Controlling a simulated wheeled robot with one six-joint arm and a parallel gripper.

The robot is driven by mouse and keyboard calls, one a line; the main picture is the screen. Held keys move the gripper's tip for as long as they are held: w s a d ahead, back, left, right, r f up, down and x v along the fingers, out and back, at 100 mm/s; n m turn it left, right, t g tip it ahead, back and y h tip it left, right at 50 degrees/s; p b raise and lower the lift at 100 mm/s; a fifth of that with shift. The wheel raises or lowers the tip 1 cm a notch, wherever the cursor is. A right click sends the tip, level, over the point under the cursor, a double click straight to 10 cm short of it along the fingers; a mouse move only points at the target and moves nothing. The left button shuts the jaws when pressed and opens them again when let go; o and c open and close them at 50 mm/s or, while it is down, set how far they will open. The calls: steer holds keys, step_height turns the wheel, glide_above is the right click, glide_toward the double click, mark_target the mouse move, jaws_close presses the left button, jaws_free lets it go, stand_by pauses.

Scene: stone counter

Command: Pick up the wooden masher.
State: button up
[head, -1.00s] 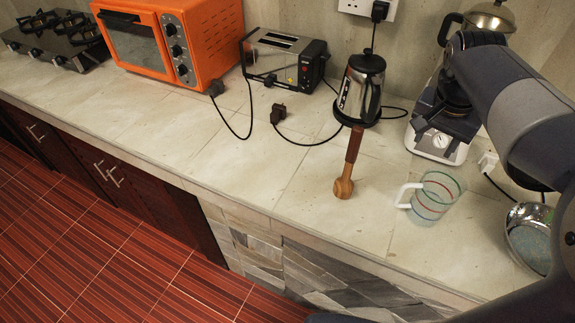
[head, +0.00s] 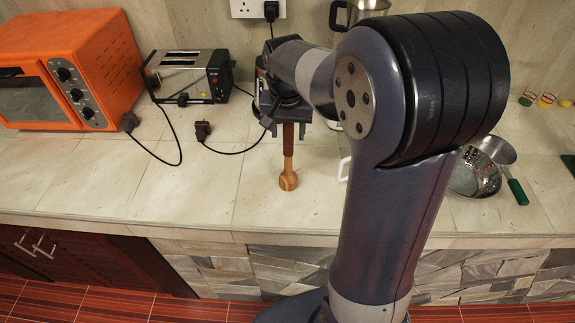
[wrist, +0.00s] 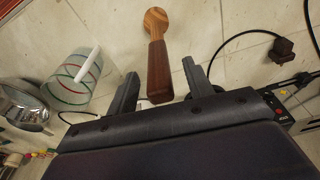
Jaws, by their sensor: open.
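The wooden masher (head: 288,176) lies on the stone counter, its round light-wood head toward the front edge and its dark red-brown handle toward the back. In the wrist view the masher (wrist: 157,60) points away from me, with the handle end near the gap between my fingers. My gripper (wrist: 160,80) is open, one finger on each side of the handle end, with no contact visible. In the head view my gripper (head: 288,128) is above the handle's back part and partly hides it.
A toaster (head: 188,76) and an orange oven (head: 65,75) stand to the left. A black plug (head: 203,130) and cord lie nearby. A metal colander (head: 470,175) is at right. The front-left counter is clear.

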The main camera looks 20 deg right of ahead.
mark_target(288, 137)
steer(key=shift+w+d+f, duration=0.1)
steer(key=shift+w+f, duration=0.05)
steer(key=shift+f, duration=0.65)
steer(key=shift+w+d+f, duration=0.1)
steer(key=shift+w+f, duration=0.05)
steer(key=shift+f, duration=0.6)
steer(key=shift+c, duration=0.2)
steer(key=c, duration=1)
